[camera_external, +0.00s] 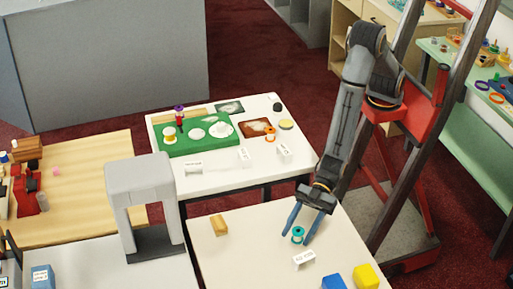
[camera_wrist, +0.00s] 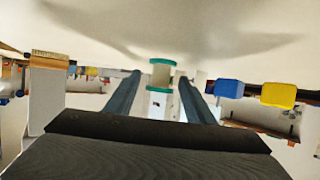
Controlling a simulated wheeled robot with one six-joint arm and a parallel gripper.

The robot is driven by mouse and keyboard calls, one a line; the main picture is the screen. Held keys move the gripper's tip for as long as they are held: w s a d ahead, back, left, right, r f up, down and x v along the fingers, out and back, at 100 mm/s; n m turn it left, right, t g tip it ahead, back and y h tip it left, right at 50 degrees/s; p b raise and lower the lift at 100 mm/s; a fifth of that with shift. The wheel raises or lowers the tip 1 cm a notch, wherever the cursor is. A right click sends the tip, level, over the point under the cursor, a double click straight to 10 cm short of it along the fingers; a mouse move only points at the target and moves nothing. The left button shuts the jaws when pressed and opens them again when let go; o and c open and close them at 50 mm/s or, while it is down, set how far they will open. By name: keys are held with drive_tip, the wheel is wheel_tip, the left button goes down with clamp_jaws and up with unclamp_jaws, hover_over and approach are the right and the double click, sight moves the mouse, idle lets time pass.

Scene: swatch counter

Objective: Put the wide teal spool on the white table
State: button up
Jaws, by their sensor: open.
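The teal spool (camera_external: 298,234) stands on the near pale tabletop (camera_external: 255,263), behind a small white label card. My gripper (camera_external: 298,239) reaches down to it from above, its blue fingers open on either side. In the wrist view the spool (camera_wrist: 161,75) shows teal rims and a pale middle, between and beyond the open fingers (camera_wrist: 160,88). I cannot tell whether a finger touches it. Another white-topped table (camera_external: 220,177) stands behind, with a green board on it.
A wooden block (camera_external: 219,225) lies left of the spool; a blue block (camera_external: 333,283) and a yellow block (camera_external: 366,276) lie to the front right. The green board (camera_external: 184,148) holds a spool and white discs. A grey arch (camera_external: 141,180) stands at left. Label cards line the back table's front.

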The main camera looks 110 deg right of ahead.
drive_tip(key=shift+o, duration=0.5)
drive_tip(key=v, duration=1.1)
drive_tip(key=shift+s+d+r+b, duration=0.1)
drive_tip(key=shift+s+d+b, duration=0.15)
drive_tip(key=shift+s+b, duration=0.1)
drive_tip(key=shift+w, duration=0.15)
drive_tip(key=p+x, duration=0.3)
drive_tip(key=x, duration=0.1)
drive_tip(key=shift+w+d, duration=0.1)
drive_tip(key=shift+p+x, duration=1)
drive_tip(key=shift+x, duration=3.2)
drive_tip(key=shift+c, duration=0.5)
drive_tip(key=c, duration=1.1)
drive_tip(key=shift+r, duration=0.15)
